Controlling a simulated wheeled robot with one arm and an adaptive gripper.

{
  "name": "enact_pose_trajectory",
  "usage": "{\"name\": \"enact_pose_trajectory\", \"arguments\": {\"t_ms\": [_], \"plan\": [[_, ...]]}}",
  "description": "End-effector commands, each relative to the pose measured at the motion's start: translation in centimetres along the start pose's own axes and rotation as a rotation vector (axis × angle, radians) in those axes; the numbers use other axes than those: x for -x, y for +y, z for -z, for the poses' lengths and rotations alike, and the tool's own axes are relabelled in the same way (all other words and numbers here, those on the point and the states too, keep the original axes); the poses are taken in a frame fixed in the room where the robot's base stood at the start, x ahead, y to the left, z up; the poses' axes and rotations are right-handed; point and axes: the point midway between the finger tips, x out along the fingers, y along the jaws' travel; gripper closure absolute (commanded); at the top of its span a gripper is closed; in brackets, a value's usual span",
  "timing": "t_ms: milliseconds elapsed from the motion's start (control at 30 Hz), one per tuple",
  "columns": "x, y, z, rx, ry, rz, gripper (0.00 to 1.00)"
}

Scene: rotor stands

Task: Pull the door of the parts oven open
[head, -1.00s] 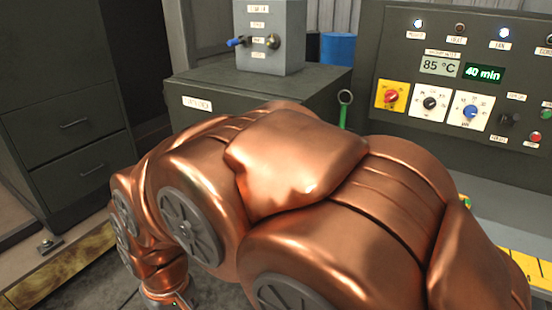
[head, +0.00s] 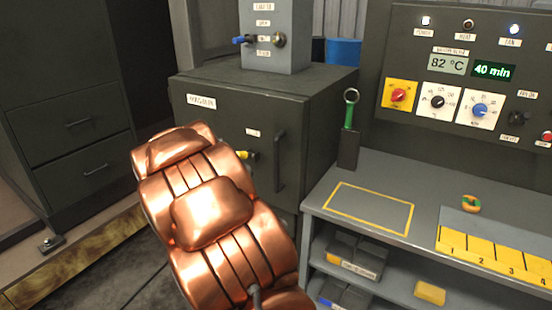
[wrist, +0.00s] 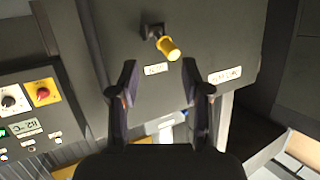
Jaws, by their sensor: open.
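The parts oven is a dark grey-green cabinet (head: 225,110) left of the workbench in the head view. Its front door (head: 262,115) looks shut and carries a dark vertical handle (head: 279,162). A yellow knob (head: 243,155) sits left of the handle, partly behind my arm. In the wrist view the oven front appears upside down, with the yellow knob (wrist: 168,48) on a dark mount just beyond the fingertips. My gripper (wrist: 159,68) is open and empty, its fingers apart in front of the oven front. My arm hides it in the head view.
A grey box with a blue lever (head: 275,35) stands on the oven. The workbench (head: 325,180) at right holds a green-handled ring tool (head: 348,120) and yellow numbered places (head: 490,255). A control panel (head: 470,75) stands behind it. A drawer cabinet (head: 65,130) is at left.

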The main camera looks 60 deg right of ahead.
Motion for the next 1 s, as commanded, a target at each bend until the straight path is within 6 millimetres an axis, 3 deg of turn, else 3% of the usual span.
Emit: {"name": "enact_pose_trajectory", "arguments": {"t_ms": [100, 300, 567, 1000], "plan": [[-2.4, 4.2, 1.2, 0.006, 0.130, -0.110, 0.53], [-3.6, 8.5, 3.2, 0.026, 0.279, -0.221, 0.53], [-4.5, 9.8, 4.2, 0.034, 0.318, -0.251, 0.53], [-9.4, 10.9, 6.1, 0.032, 0.319, -0.248, 0.53]]}}
